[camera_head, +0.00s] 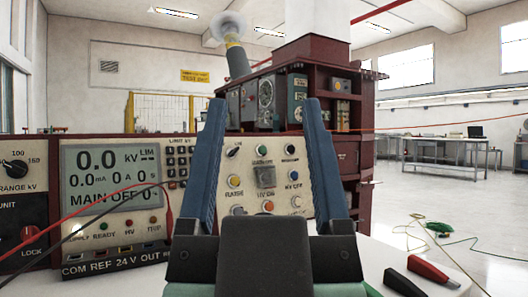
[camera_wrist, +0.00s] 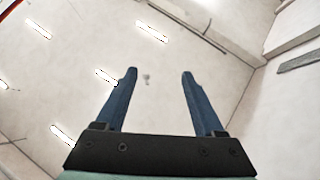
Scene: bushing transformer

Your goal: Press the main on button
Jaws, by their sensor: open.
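The control panel (camera_head: 276,218) of the test set stands in front of me with rows of small knobs and buttons. Green (camera_head: 263,150), yellow (camera_head: 235,181), blue (camera_head: 293,175) and orange (camera_head: 268,206) buttons show on it, with a grey square part in the middle. The labels are too small to tell surely which one is main on. The display (camera_head: 110,178) reads "MAIN OFF". My gripper (camera_head: 264,103) is open and empty, its blue fingers pointing up in front of the panel and covering strips of it. The wrist view shows the open gripper (camera_wrist: 158,72) against the ceiling.
Red and black leads (camera_head: 168,212) hang across the display at left. Red and black clips (camera_head: 432,270) lie on the white surface at right. A dark red cabinet (camera_head: 357,150) rises behind the panel. Open floor and a workbench (camera_head: 446,147) are at right.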

